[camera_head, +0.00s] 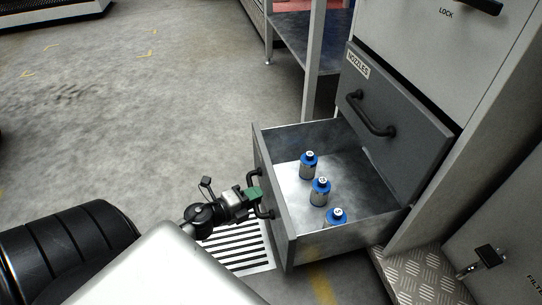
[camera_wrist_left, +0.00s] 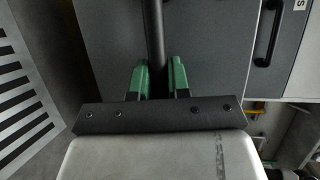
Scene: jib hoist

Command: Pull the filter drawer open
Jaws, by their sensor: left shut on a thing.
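The filter drawer (camera_head: 279,210) stands pulled out from the cabinet, with its grey front facing left in the head view. Three blue-capped filters (camera_head: 320,191) stand upright inside it. My left gripper (camera_head: 256,197) is at the drawer's front. In the left wrist view its green fingertips (camera_wrist_left: 158,78) are closed around the black bar of the drawer handle (camera_wrist_left: 155,30). The drawer's label is not visible. My right gripper is not in view.
Above the open drawer is a closed drawer (camera_head: 393,120) labelled NOZZLES, with a black handle. A striped floor panel (camera_head: 236,250) lies beside the open drawer. A metal tread plate (camera_head: 425,277) is at the cabinet's foot. The floor to the upper left is clear.

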